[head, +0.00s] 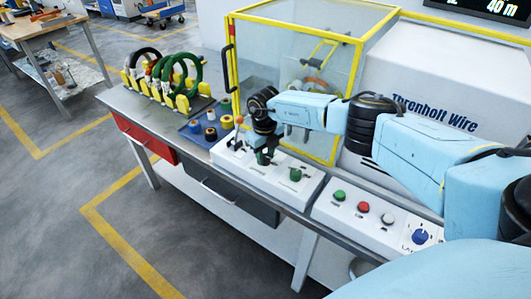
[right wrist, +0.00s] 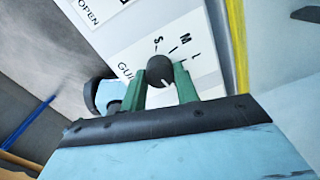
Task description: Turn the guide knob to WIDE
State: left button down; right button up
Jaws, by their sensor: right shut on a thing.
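The guide knob (right wrist: 160,69) is a dark round knob on a white panel in the right wrist view. A label beginning "GUI" stands beside it, with marks including S, M and L around it. A short white pointer line on the knob faces toward the bottom of the picture. My right gripper (right wrist: 162,88) has its green fingers shut on the knob, one on each side. In the head view my right gripper (head: 262,157) reaches down onto the white control box (head: 255,179) and hides the knob. My left gripper is in neither view. I cannot read WIDE.
A second box with green, red and white buttons and a blue knob (head: 420,237) stands right. Behind is a yellow-framed clear guard (head: 300,50); a blue spool tray (head: 196,133) sits left.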

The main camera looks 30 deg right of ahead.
aim_at(265, 157)
jog(key=shift+m, duration=0.4)
jog(key=o, duration=1)
jog(key=shift+r, duration=0.15)
notch_tip(265, 157, up, 13)
jog(key=shift+a+r+p, duration=0.1)
jog(key=shift+p, duration=0.45)
